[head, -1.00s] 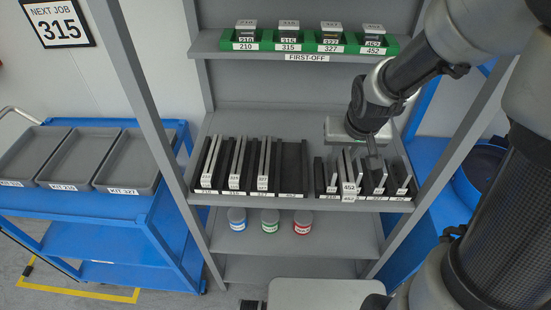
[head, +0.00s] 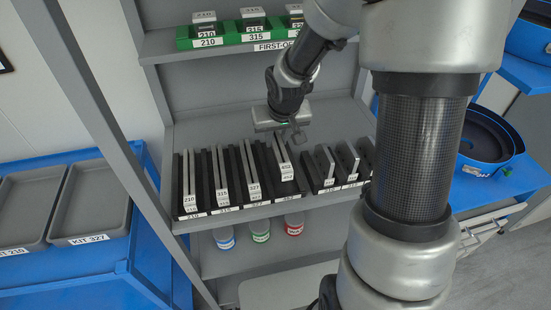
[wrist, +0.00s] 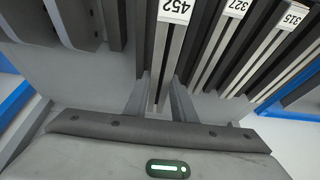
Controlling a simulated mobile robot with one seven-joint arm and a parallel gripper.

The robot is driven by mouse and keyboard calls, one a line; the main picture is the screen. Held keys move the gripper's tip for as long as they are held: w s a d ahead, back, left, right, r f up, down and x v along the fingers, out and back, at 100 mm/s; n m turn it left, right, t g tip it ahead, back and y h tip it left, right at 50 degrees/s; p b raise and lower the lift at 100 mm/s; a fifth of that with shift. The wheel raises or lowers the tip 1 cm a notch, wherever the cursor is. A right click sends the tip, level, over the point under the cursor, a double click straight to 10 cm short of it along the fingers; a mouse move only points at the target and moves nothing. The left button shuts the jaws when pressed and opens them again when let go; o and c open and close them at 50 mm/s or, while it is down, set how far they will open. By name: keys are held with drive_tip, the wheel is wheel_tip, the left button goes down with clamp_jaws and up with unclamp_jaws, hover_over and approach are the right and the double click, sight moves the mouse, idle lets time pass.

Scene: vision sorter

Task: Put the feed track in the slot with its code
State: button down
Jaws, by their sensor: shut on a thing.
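The feed track coded 452 (head: 281,153) is a long pale grey bar with a white label at its front end. My gripper (head: 291,138) is shut on it near its rear part. In the wrist view the two fingers (wrist: 159,98) stand either side of the track (wrist: 163,62). The track lies lengthwise over the fourth slot from the left of the left rack (head: 262,158), by the slot label (head: 285,198). Its front end shows higher than the neighbouring tracks. I cannot tell whether its underside touches the slot.
Tracks 210 (head: 191,180), 315 (head: 221,175) and 327 (head: 251,170) fill the slots to the left. A rack of shorter tracks (head: 327,165) stands close on the right. Green bins (head: 224,36) sit on the shelf above. Jars (head: 260,230) stand below.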

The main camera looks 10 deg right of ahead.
sight(281, 152)
drive_tip(key=shift+f+b, duration=0.45)
drive_tip(key=shift+f, duration=2.25)
drive_tip(key=shift+f, duration=0.15)
drive_tip(key=c, duration=1.9)
unclamp_jaws()
drive_tip(key=shift+f, duration=0.1)
drive_tip(key=shift+o, duration=0.7)
drive_tip(key=shift+s+r, duration=0.1)
drive_tip(key=shift+r, duration=0.3)
drive_tip(key=p+v, duration=0.2)
drive_tip(key=v, duration=0.9)
drive_tip(key=shift+s+r+p, duration=0.2)
drive_tip(key=shift+r+p, duration=0.05)
drive_tip(key=shift+p, duration=0.05)
